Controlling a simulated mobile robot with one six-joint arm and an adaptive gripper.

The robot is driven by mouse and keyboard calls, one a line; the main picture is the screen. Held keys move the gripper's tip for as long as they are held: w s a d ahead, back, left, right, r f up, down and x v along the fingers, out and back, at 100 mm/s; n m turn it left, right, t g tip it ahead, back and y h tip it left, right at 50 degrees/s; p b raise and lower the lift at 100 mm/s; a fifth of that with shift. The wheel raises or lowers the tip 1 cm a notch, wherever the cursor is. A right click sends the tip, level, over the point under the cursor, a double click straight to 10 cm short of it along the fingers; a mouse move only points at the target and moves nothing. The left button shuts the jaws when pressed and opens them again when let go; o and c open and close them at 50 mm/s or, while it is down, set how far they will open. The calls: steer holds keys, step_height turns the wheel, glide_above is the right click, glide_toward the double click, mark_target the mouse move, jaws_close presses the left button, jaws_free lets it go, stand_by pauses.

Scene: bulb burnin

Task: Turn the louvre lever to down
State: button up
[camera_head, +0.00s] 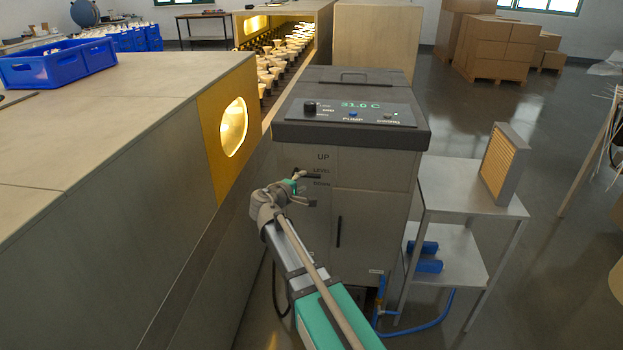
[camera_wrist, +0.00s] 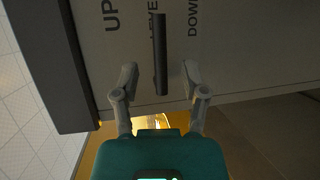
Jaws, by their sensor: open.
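The louvre lever (camera_wrist: 160,50) is a black bar on the grey front of the machine cabinet (camera_head: 370,180). The lever also shows in the head view (camera_head: 309,176), lying roughly horizontal at the LEVEL mark, between the UP label (camera_wrist: 111,14) and the DOWN label (camera_wrist: 193,18). My gripper (camera_wrist: 160,76) is open, with one finger on each side of the lever's near end in the wrist view. I see gaps on both sides; I cannot tell how deep the fingers reach. In the head view my gripper (camera_head: 298,187) partly hides the panel below the lever.
A metal side table (camera_head: 465,188) with a framed filter (camera_head: 504,165) stands right of the cabinet. A vertical dark handle (camera_head: 338,231) is below the lever. Open floor lies farther right.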

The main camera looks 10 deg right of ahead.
mark_target(310, 177)
steer(key=shift+b+x, duration=0.45)
steer(key=shift+x, duration=2.55)
jaws_close()
